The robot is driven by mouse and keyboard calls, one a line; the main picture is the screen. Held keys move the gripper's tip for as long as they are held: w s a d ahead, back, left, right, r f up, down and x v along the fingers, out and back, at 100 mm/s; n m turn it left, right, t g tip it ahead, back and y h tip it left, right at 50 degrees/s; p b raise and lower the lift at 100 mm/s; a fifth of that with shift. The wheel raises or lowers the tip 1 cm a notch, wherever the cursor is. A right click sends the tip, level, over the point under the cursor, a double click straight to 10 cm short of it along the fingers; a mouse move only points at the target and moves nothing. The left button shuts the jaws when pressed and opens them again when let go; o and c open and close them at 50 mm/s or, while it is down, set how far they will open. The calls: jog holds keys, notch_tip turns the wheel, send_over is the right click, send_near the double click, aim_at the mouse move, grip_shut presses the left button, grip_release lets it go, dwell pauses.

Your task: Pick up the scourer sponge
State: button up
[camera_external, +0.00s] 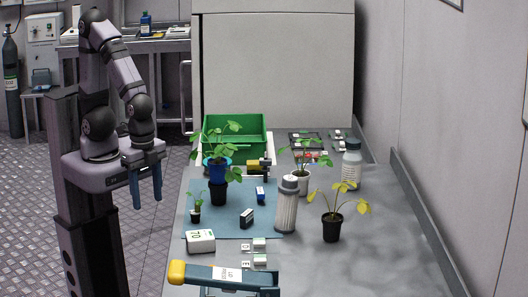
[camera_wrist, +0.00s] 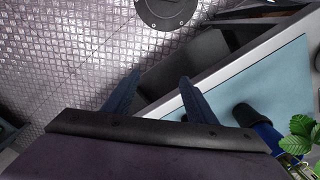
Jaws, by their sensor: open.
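My gripper (camera_external: 146,201) is open and empty, its two blue fingers pointing down, left of the bench and well apart from the things on it. In the wrist view the fingers (camera_wrist: 160,78) are spread over the floor and the bench edge. No thing is clearly recognisable as the scourer sponge. Small blocks that could be it are a dark block with a pale side (camera_external: 247,217) and a blue and white block (camera_external: 261,194) on the blue mat (camera_external: 227,226), and two white-and-green blocks (camera_external: 260,244) near the front. None of these blocks shows clearly in the wrist view.
A green crate (camera_external: 237,155) stands at the back. Potted plants (camera_external: 332,228), a ribbed pale cylinder (camera_external: 286,207) and a white bottle (camera_external: 351,167) stand on the bench. A white block marked 70 (camera_external: 201,241) and a blue yellow-ended device (camera_external: 222,277) are in front. The right front is clear.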

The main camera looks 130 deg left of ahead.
jog(key=w+a+r+n+t+y+p, duration=0.1)
jog(key=w+a+r+n+t+p, duration=0.1)
jog(key=w+a+r+p, duration=0.3)
jog(key=w+a+r+n+t+y, duration=0.1)
jog(key=a+r+n, duration=0.15)
jog(key=a, duration=0.35)
jog(key=w+a+r+n+t+y+p, duration=0.1)
jog(key=w+a+r+n+t+p, duration=0.1)
jog(key=w+a+r+p, duration=0.3)
jog(key=n+t+y+b, duration=0.25)
jog(key=y+b, duration=0.25)
jog(key=b, duration=0.4)
send_near(255, 162)
jog(key=shift+w+a+f+t, duration=0.2)
jog(key=shift+w+a+f, duration=0.1)
jog(key=shift+w+f, duration=0.25)
jog(key=shift+w+a+f+t, duration=0.15)
jog(key=shift+w+a+f, duration=0.2)
jog(key=shift+w+f, duration=0.25)
jog(key=shift+s+a+f+y, duration=0.1)
jog(key=shift+s+y, duration=0.2)
jog(key=shift+s, duration=0.35)
jog(key=shift+p+x, duration=1.1)
jog(key=shift+x, duration=2.55)
jog(key=shift+w, duration=0.15)
jog(key=shift+c, duration=0.7)
